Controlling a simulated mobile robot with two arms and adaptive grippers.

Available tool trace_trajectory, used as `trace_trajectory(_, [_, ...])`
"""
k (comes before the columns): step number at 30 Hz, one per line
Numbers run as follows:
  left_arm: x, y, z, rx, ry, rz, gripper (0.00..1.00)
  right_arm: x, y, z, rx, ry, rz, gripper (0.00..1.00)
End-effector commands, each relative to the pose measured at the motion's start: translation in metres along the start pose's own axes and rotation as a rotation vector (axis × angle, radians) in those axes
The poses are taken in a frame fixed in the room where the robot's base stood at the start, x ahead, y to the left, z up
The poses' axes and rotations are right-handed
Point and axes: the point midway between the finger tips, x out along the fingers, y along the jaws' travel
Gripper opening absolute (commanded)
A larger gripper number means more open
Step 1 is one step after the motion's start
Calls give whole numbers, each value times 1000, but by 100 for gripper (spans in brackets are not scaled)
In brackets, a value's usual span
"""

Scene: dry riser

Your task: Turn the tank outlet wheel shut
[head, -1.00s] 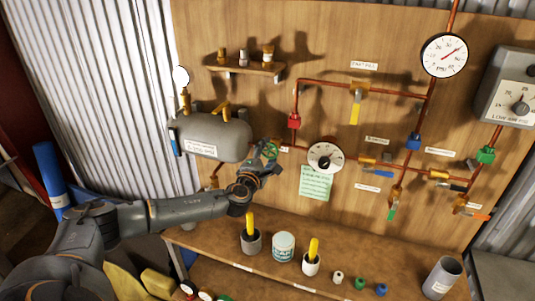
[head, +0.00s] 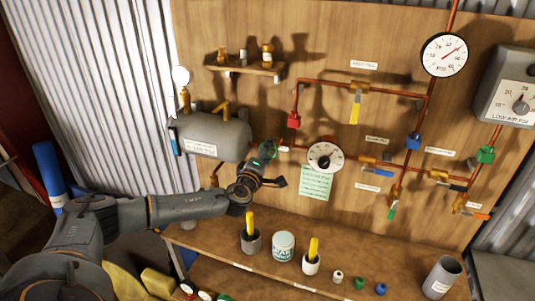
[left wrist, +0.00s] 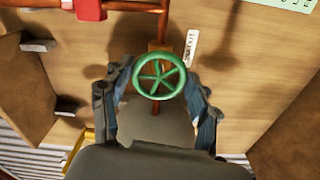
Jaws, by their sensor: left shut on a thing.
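The green tank outlet wheel (head: 267,149) is on the board just right of the grey tank (head: 221,134). In the left wrist view the wheel (left wrist: 159,76) faces me, spoked and whole, on a copper pipe fitting. My left gripper (head: 265,162) is at the wheel. Its two blue-padded fingers (left wrist: 159,84) lie on either side of the rim and are shut on it. The head view partly hides the wheel behind the gripper. My right gripper is not in view.
A round gauge (head: 324,157) and a green note (head: 315,183) are close right of the wheel. Below, a bench (head: 227,248) carries cups, a tin and small caps. A red fitting (head: 293,120) is above right of the wheel.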

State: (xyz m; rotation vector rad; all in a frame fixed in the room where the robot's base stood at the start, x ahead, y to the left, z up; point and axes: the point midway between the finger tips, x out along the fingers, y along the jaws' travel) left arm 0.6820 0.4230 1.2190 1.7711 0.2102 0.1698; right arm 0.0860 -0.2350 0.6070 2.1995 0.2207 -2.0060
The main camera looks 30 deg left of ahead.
Motion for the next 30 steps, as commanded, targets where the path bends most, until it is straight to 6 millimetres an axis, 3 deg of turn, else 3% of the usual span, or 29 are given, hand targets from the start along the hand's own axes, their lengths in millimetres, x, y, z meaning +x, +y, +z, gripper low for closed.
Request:
trace_trajectory(9, [0,-2,0,6,-1,-2,29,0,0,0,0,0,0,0])
trace_trajectory(10, [0,-2,0,6,-1,-2,67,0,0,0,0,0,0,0])
trace_trajectory(12, [0,-2,0,5,-1,-2,81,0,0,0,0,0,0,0])
trace_trajectory(13, [0,-2,0,5,-1,-2,83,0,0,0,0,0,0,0])
trace_trajectory(24, [-3,0,0,3,-1,0,83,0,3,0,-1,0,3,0])
trace_trajectory(30, [-28,-1,0,4,-2,-1,83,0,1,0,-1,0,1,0])
